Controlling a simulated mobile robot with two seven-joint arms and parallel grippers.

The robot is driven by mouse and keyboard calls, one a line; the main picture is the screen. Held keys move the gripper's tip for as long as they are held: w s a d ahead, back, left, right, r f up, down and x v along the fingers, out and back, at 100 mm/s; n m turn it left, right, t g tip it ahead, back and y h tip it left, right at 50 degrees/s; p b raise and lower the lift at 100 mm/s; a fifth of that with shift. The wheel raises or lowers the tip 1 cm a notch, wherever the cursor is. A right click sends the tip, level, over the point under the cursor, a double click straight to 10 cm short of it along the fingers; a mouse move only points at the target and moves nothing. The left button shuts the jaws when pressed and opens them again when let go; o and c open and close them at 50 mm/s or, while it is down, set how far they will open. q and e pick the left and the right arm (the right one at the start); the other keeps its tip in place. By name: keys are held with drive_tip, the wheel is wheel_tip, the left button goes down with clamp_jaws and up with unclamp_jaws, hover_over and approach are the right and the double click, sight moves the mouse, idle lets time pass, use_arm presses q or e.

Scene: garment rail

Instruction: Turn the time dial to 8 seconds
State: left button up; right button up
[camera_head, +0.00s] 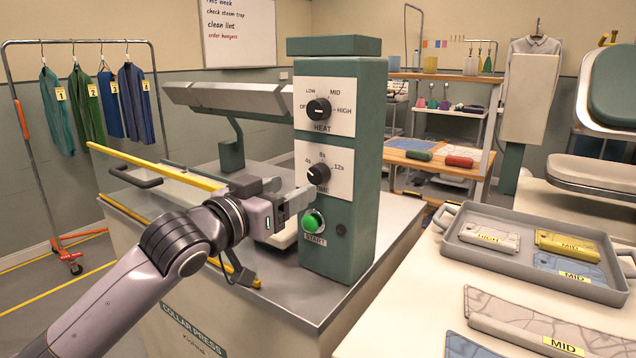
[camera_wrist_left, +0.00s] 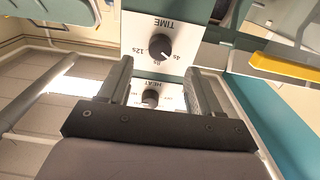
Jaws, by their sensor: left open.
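The time dial (camera_head: 318,173) is a round black knob on a white plate on the front of the green press column. Its labels read 4s, 8s and 12s, and its white mark appears to point toward 4s. In the left wrist view, upside down, the time dial (camera_wrist_left: 160,46) shows just beyond the fingertips. My left gripper (camera_head: 298,200) is just left of and below the dial, apart from it. Its fingers (camera_wrist_left: 160,72) are open with nothing between them. My right gripper is in neither view.
The heat dial (camera_head: 318,108) sits above the time dial, and the green start button (camera_head: 313,222) below it. A yellow bar (camera_head: 155,165) runs along the press at left. A grey tray (camera_head: 465,243) of labelled pieces stands on the table at right.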

sight(314, 177)
use_arm(q)
drive_tip(key=shift+p+x, duration=0.35)
drive_tip(key=shift+x, duration=3.05)
drive_tip(key=c, duration=1)
